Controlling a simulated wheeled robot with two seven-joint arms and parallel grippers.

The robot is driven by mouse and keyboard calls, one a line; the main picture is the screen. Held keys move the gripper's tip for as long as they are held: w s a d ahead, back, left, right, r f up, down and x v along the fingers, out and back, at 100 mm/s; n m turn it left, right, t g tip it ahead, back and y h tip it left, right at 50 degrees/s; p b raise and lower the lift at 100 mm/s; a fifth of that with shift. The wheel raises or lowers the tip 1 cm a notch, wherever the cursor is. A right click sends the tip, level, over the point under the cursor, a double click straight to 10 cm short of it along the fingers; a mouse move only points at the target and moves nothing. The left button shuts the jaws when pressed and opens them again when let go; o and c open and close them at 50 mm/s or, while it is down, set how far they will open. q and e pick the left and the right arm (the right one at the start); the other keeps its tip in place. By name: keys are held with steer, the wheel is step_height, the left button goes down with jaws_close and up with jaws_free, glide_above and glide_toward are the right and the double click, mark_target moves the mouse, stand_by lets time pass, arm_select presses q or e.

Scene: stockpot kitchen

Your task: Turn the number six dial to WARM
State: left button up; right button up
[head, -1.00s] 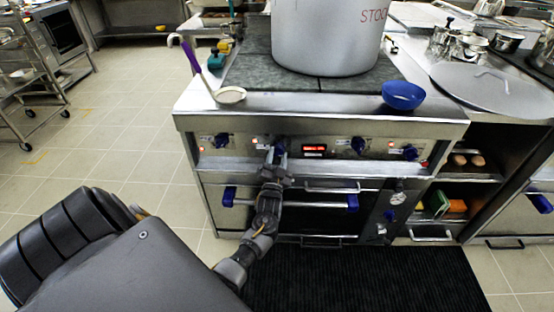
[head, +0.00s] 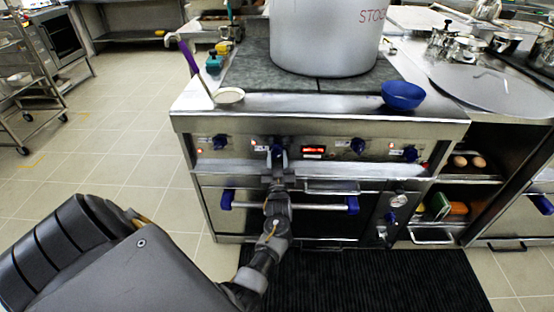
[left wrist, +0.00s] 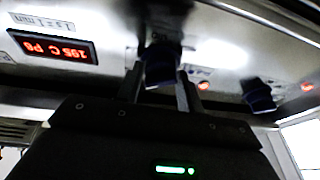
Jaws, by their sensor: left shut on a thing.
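Blue dials sit in a row on the steel front panel of the range. My left gripper (head: 277,158) is at the second dial from the left (head: 278,142), just left of the red display. In the left wrist view its two fingers (left wrist: 160,88) are shut on that dial (left wrist: 161,62), one on each side. The dial numbers and the WARM mark are too small or blurred to read, so I cannot tell which is number six. The display (left wrist: 53,46) shows upside down there. My right gripper is not in view.
A large stockpot (head: 325,35) stands on the range top. A blue bowl (head: 403,95) and a ladle (head: 228,95) rest near its front edge. Other dials (head: 220,142) flank the held one. An oven handle (head: 325,207) runs below the panel. A black mat (head: 360,280) lies in front.

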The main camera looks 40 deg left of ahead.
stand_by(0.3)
arm_select(q)
steer(key=o, duration=1)
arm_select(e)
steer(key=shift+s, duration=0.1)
